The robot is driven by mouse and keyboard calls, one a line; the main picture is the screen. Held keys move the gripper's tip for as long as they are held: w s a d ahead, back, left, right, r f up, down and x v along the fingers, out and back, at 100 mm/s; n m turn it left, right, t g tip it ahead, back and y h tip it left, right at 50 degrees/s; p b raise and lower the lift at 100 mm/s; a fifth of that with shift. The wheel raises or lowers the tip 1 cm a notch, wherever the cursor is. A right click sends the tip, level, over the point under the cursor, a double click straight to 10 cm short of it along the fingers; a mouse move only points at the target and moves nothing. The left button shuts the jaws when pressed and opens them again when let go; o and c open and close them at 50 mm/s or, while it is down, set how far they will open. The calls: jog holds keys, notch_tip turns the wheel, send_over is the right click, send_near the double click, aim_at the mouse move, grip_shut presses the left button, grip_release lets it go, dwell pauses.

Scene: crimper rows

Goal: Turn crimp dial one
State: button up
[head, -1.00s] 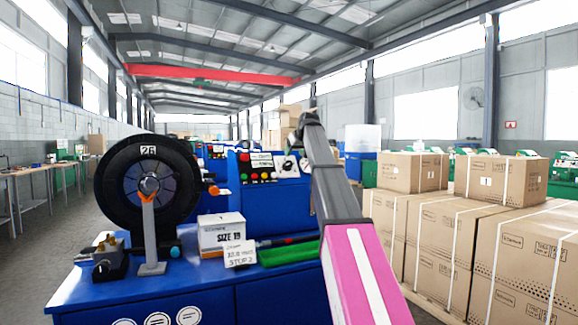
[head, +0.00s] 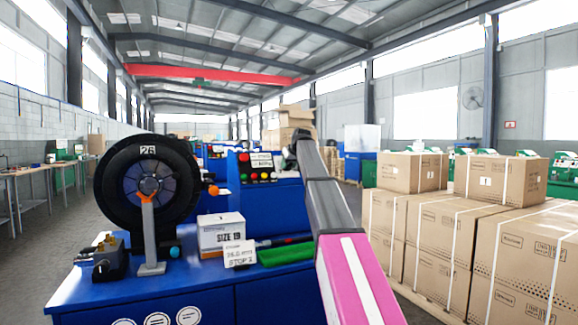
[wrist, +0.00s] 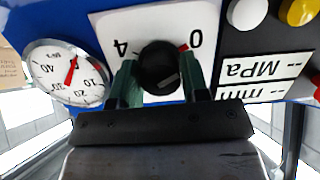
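The black round crimp dial (wrist: 158,66) sits on a white plate (wrist: 115,27) in the wrist view, with an upside-down 4 to its left and 0 to its right. A short red mark lies beside the 0, and a small grey mark shows on the knob's lower right. My gripper (wrist: 159,72) has one green finger on each side of the knob, and both appear to touch it. In the head view my arm hides the dial and gripper at the blue machine (head: 275,198).
A round gauge (wrist: 67,72) with a red needle is left of the dial; buttons and a label (wrist: 262,77) are right. In the head view a hose reel (head: 148,190), a size box (head: 221,233) and a card (head: 239,253) stand on the bench. Cartons (head: 420,235) fill the right.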

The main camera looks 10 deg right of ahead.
jog(key=c, duration=0.4)
jog(key=shift+o, duration=0.2)
jog(key=shift+m, duration=0.3)
jog(key=m+y, duration=0.1)
jog(key=m, duration=0.4)
jog(key=m+y, duration=0.1)
jog(key=m, duration=0.4)
jog(key=shift+t, duration=0.3)
jog(key=m+t+y, duration=0.1)
jog(key=m, duration=0.5)
jog(key=shift+s, duration=0.1)
jog(key=m+t, duration=0.1)
jog(key=m, duration=0.5)
jog(key=shift+m, duration=0.3)
